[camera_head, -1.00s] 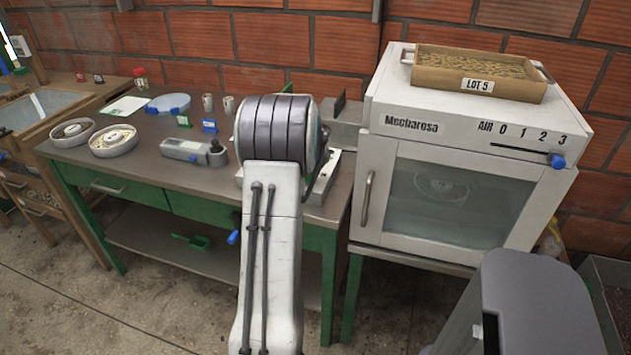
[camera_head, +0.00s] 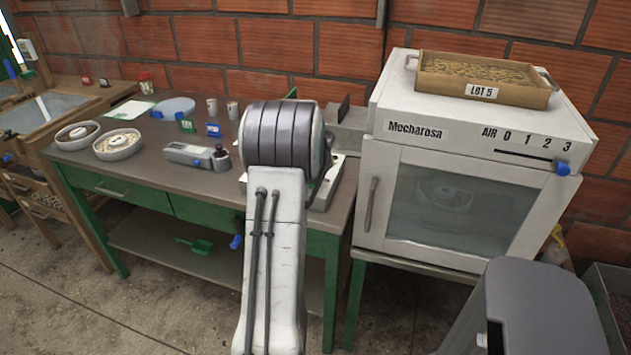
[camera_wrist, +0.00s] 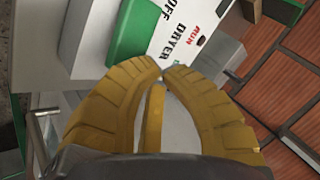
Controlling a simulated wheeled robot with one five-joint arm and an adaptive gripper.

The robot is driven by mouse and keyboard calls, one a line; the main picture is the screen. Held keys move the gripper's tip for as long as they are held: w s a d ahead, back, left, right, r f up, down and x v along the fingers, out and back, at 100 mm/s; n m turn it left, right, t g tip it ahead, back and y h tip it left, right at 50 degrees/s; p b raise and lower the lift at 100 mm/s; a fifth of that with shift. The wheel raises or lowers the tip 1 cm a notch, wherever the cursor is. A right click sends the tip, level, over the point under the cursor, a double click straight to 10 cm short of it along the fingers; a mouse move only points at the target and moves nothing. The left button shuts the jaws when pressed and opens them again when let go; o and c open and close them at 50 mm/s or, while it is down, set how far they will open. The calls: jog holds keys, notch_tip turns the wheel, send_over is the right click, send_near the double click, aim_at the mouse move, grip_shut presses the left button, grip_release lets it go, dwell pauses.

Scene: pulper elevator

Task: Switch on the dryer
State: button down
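A white panel (camera_wrist: 165,28) lettered OFF, RUN and DRYER, with RUN in red, shows in the wrist view beyond my fingertips. My gripper (camera_wrist: 162,71) has yellow ribbed fingers. Their tips meet or nearly meet just below the lettering, and I see nothing held between them. They hide the panel's lower part, and I cannot tell whether they touch it. In the head view my arm hides my gripper. A white Mecharosa cabinet (camera_head: 411,185) with a glass door stands at right. It has an AIR 0 to 3 slider with a blue knob (camera_head: 563,168) near 3.
A wooden LOT 5 tray (camera_head: 440,84) of beans lies on the cabinet. The green bench (camera_head: 150,165) at left holds dishes (camera_head: 117,150), cups and a grey device (camera_head: 190,154). A green block (camera_wrist: 130,28) is beside the panel. A brick wall stands behind.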

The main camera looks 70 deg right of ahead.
jog(key=shift+s+f+b, duration=0.15)
jog(key=shift+f+b, duration=0.75)
jog(key=shift+b, duration=0.15)
dwell(1.2)
jog(key=shift+r, duration=0.15)
jog(key=shift+r+p, duration=0.55)
jog(key=shift+r, duration=0.2)
jog(key=shift+w+r+p, duration=0.25)
jog(key=shift+r, duration=1)
jog(key=shift+w+r+p, duration=0.25)
jog(key=shift+r, duration=1)
